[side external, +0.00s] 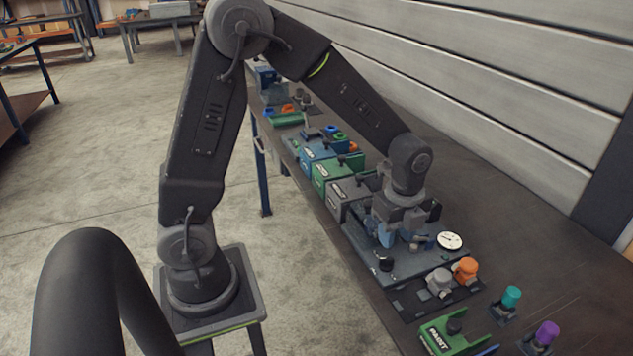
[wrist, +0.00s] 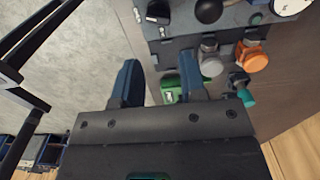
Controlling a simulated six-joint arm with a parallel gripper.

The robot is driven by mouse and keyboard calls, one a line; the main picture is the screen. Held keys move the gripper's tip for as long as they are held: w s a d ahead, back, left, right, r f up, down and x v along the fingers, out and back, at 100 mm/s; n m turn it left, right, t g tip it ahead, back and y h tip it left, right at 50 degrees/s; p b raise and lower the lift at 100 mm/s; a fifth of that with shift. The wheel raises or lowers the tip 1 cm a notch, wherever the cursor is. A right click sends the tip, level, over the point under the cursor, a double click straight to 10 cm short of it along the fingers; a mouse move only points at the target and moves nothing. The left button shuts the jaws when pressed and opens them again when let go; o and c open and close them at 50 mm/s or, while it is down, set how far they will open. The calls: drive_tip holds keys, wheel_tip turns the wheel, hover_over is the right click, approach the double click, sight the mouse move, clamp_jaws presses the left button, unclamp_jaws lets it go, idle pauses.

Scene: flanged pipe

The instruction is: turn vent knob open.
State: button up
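My gripper (side external: 401,243) hangs over the blue-grey panel (side external: 411,266) on the bench. In the wrist view my gripper (wrist: 160,70) has its two blue fingers apart, with nothing between them. A round black knob (side external: 385,264) is on the panel near its front left edge, apart from the fingers. It also shows at the top of the wrist view (wrist: 208,10). A white round gauge (side external: 450,240) is at the panel's right. No label marks the vent knob, so I cannot tell for certain which part it is. My gripper hides part of the panel.
A grey-capped fitting (side external: 439,282) and an orange-capped one (side external: 466,269) stand just beyond the panel. Teal (side external: 511,297) and purple (side external: 547,333) fittings and a green holder (side external: 455,334) are farther along. Coloured boxes (side external: 335,170) line the bench behind.

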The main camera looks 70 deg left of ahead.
wheel_tip(320, 180, up, 7)
drive_tip(key=s+r+n+t, duration=0.2)
drive_tip(key=s+r+n, duration=0.2)
drive_tip(key=s+n, duration=0.4)
drive_tip(key=s+a+r+n+t, duration=0.1)
drive_tip(key=s+r+n+t, duration=0.2)
drive_tip(key=s+n, duration=0.5)
drive_tip(key=shift+s+r+n+t, duration=0.15)
drive_tip(key=shift+r+n+t, duration=0.15)
drive_tip(key=shift+r+n, duration=0.5)
drive_tip(key=shift+f, duration=0.2)
drive_tip(key=m+g, duration=0.4)
drive_tip(key=g, duration=0.2)
hover_over(390, 258)
wheel_tip(390, 258, down, 10)
wheel_tip(390, 258, down, 13)
drive_tip(key=shift+f, duration=0.1)
